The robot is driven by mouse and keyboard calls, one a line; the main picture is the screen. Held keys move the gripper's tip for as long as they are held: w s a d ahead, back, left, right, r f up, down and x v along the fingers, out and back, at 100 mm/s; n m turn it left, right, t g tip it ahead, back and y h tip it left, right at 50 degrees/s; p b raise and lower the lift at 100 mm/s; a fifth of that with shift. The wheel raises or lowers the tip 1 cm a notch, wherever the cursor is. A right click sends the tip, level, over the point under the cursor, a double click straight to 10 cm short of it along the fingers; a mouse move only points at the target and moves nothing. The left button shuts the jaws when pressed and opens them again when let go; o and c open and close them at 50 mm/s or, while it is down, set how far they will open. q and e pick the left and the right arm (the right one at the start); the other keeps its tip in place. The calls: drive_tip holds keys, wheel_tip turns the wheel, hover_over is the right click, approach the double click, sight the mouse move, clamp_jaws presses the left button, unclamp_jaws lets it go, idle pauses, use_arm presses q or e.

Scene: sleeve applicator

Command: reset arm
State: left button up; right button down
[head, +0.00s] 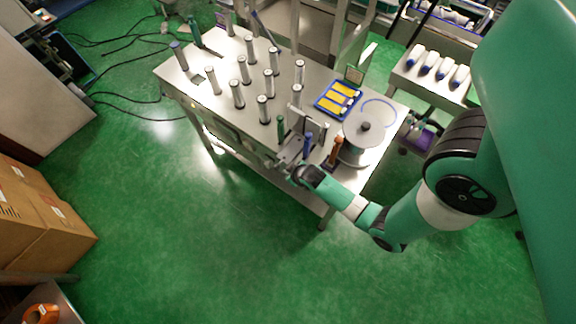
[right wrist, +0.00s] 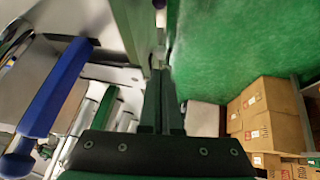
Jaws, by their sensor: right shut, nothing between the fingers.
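My right arm, green and white, reaches in from the right in the head view. Its gripper (head: 286,165) is at the front edge of the steel table (head: 228,62), close to the sleeve applicator fixture and its blue-handled tool (head: 308,143). In the right wrist view the two dark fingers of the gripper (right wrist: 161,85) are together with nothing between them. The blue handle (right wrist: 57,88) and a green handle (right wrist: 100,112) stand to their left there. My left gripper is in neither view.
Several grey-capped cylinders (head: 244,69) stand on the table. A spool (head: 362,135), a brown-handled tool (head: 335,150) and a blue tray (head: 337,99) with yellow items are at its right. Cardboard boxes (head: 38,218) stand at left. Green floor in front is clear.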

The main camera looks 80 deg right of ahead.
drive_tip(key=shift+a+r, duration=0.1)
drive_tip(key=shift+r, duration=0.1)
idle(0.5)
drive_tip(key=w+a+r+n+t, duration=0.15)
drive_tip(key=w+r+t, duration=0.35)
drive_tip(key=w+r, duration=1.25)
drive_tip(key=w+a+r+n+t+y, duration=0.1)
drive_tip(key=w+a+r+t, duration=0.25)
drive_tip(key=r, duration=0.75)
drive_tip(key=w+a+r+n+t, duration=0.1)
drive_tip(key=w+a+r+t, duration=0.3)
drive_tip(key=r, duration=0.6)
drive_tip(key=w+a+r+n+t+y, duration=0.15)
drive_tip(key=w+a+r, duration=0.35)
drive_tip(key=r, duration=0.6)
drive_tip(key=s+a+r+n+t+y, duration=0.1)
drive_tip(key=s+a+r+t, duration=0.25)
drive_tip(key=r, duration=0.55)
drive_tip(key=s+a+r+t+y, duration=0.1)
drive_tip(key=s+a+r+t, duration=0.15)
drive_tip(key=s+r, duration=0.45)
drive_tip(key=s+a+r+n+t+y, duration=0.1)
drive_tip(key=s+a+r+t+y, duration=0.15)
drive_tip(key=r, duration=0.95)
wheel_tip(320, 180, up, 18)
drive_tip(key=s+a+p, duration=0.1)
drive_tip(key=p, duration=1.7)
drive_tip(key=shift+s+r, duration=0.25)
drive_tip(key=shift+s, duration=0.05)
